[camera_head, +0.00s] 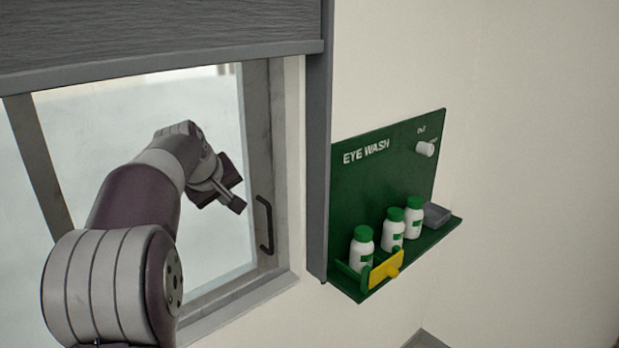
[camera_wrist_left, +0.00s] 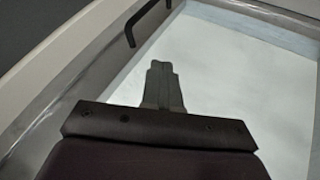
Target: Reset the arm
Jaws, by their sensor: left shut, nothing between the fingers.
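My left arm comes in from the left in the head view and reaches up in front of the window. My left gripper (camera_head: 237,204) is at its end, left of the black window handle (camera_head: 265,224) and apart from it. In the left wrist view the gripper (camera_wrist_left: 160,66) shows its fingers together, with nothing held. Behind it is the pale window pane (camera_wrist_left: 225,80). The handle also shows at the top of the left wrist view (camera_wrist_left: 146,22). My right gripper is not in either view.
A green eye wash board (camera_head: 385,170) hangs on the wall right of the window. Its shelf holds white bottles with green caps (camera_head: 392,230), a yellow piece (camera_head: 384,269) and a grey box (camera_head: 436,215). A grey blind (camera_head: 160,35) covers the window's top. The right wall is bare.

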